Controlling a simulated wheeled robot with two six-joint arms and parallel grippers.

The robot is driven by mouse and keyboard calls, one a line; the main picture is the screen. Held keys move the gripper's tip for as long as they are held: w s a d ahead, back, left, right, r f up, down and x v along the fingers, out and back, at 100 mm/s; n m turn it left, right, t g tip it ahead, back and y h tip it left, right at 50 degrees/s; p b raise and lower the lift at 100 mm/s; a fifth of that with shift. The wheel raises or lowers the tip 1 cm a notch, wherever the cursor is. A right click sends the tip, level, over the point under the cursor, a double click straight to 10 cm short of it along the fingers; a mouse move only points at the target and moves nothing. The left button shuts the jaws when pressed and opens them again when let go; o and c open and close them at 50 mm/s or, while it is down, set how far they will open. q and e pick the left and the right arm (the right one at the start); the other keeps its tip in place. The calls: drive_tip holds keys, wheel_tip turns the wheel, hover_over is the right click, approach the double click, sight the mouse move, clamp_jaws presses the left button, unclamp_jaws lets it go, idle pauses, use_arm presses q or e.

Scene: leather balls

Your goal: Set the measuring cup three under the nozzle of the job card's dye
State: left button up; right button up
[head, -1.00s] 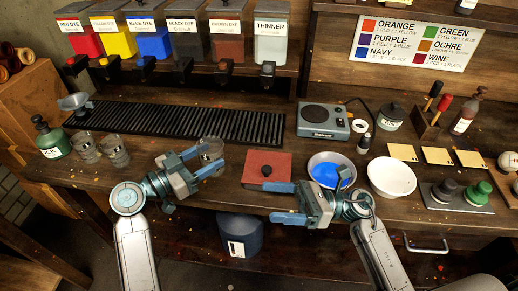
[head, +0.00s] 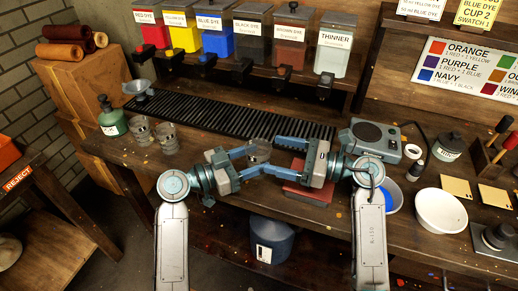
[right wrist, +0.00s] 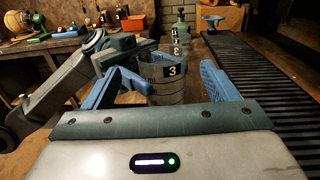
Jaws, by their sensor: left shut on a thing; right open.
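Measuring cup three (head: 258,153) is clear, and its "3" label shows in the right wrist view (right wrist: 172,70). My left gripper (head: 250,160) is shut on it in front of the black drip grate (head: 215,107). My right gripper (head: 275,158) is open, its fingers on either side of the cup. The dye dispensers line the shelf: red (head: 149,27), yellow (head: 181,33), blue (head: 214,40), black (head: 251,47) and brown (head: 290,50), each with a nozzle below. Two cards (head: 420,8) (head: 478,12) at the top right are partly cut off; the first one's small print is hard to read.
The thinner dispenser (head: 334,47) ends the row. Two other cups (head: 143,135) (head: 166,138) and a green bottle (head: 112,120) stand left. A red pad (head: 308,193) lies under my right gripper; a scale (head: 370,138) and white bowl (head: 440,211) are right. The grate is mostly clear.

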sight(247, 148)
drive_tip(key=shift+x, duration=3.15)
drive_tip(key=shift+c, duration=0.2)
drive_tip(key=c, duration=1)
use_arm(q)
drive_tip(key=o, duration=1)
drive_tip(key=shift+o, duration=0.2)
